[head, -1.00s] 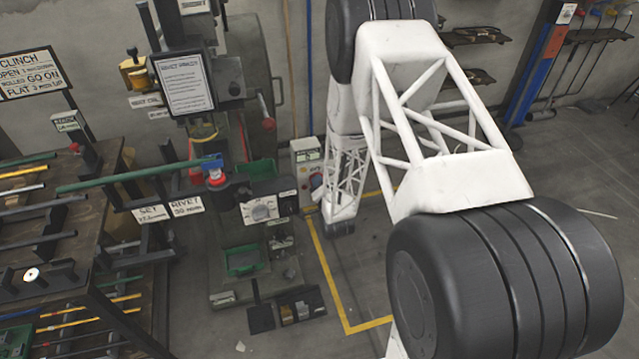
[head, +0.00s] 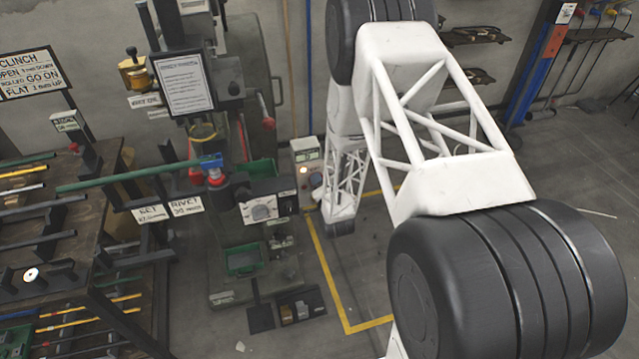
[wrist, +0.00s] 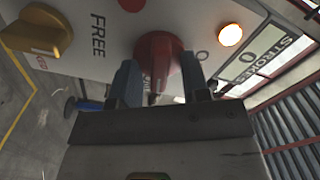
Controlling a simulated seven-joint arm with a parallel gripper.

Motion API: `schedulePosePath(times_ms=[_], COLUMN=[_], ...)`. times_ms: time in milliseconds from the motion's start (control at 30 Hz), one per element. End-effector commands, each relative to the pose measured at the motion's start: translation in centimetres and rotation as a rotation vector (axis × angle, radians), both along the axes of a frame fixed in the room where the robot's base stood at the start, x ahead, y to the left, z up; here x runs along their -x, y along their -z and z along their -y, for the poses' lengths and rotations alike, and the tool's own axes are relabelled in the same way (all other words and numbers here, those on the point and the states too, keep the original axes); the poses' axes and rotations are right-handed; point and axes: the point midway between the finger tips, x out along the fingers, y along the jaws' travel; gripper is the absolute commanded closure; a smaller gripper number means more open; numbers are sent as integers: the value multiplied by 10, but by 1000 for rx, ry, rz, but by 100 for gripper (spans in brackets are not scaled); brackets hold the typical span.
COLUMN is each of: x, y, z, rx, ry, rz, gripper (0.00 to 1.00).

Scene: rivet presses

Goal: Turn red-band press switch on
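The red switch knob (wrist: 158,62) is on a pale panel (wrist: 100,60) in the wrist view. My gripper (wrist: 157,92) has one blue-grey finger on each side of the knob. Whether both fingers press on it cannot be told. An orange-white lamp (wrist: 230,35) glows beside it on the panel, near a "STROKES" counter showing 0. In the head view the control box (head: 308,150) stands right of the press (head: 215,130), with its lamp (head: 304,170) lit. My gripper and the knob cannot be made out clearly there.
A yellow knob (wrist: 36,32) sits near "FREE" on the panel. In the head view, a dark rack with rods (head: 45,235) is at left. A yellow floor line (head: 330,280) runs in front of the box, with open floor right of it.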

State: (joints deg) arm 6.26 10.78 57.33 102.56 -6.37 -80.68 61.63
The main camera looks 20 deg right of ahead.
Motion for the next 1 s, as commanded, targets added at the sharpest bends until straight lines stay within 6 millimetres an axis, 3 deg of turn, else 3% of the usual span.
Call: schedulePosePath(times_ms=[467,1000], x=[11,71], y=[-1,0], z=[0,0], rx=[0,0], ry=[0,0], rz=[1,0], gripper=[57,57])
